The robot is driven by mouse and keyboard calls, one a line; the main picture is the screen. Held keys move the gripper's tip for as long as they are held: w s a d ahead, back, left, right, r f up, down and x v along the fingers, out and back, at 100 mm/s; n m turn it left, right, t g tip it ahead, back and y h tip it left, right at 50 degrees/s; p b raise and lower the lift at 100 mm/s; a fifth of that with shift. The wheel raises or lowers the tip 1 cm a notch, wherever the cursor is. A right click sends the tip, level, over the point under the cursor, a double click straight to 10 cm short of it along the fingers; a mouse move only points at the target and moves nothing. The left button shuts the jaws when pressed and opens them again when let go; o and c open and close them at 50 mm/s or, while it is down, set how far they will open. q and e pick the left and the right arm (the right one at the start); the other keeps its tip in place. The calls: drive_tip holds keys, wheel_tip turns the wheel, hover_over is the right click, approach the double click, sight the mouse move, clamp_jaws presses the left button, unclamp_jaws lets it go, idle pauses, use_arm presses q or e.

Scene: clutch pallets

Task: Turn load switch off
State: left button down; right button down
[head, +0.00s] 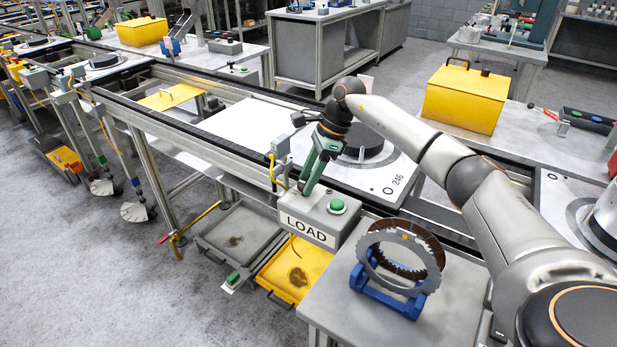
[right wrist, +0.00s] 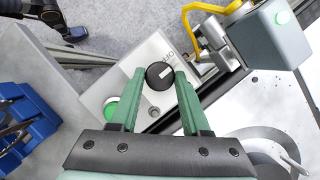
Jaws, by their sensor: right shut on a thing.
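The load switch box (head: 315,222) is a grey box with a white LOAD label, standing at the front edge of the conveyor. My right gripper (head: 308,186) reaches down onto its top from behind. In the right wrist view, the black round switch knob (right wrist: 159,77) with a pale pointer mark sits between the green fingertips, and the gripper is shut on it. A green button (right wrist: 112,109) is beside the knob; it also shows in the head view (head: 337,205). The fingers hide the knob in the head view.
A blue stand (head: 388,298) with metal clutch rings (head: 400,252) is on the grey table to the right. A pallet plate marked 246 (head: 372,180) lies behind the box. A grey sensor box with yellow cable (right wrist: 262,38) is close to the gripper.

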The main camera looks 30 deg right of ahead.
drive_tip(key=shift+c, duration=1.9)
unclamp_jaws()
drive_tip(key=v, duration=1.2)
drive_tip(key=shift+d+r, duration=0.2)
drive_tip(key=shift+r, duration=0.05)
drive_tip(key=shift+s+f, duration=0.1)
drive_tip(key=shift+s, duration=0.05)
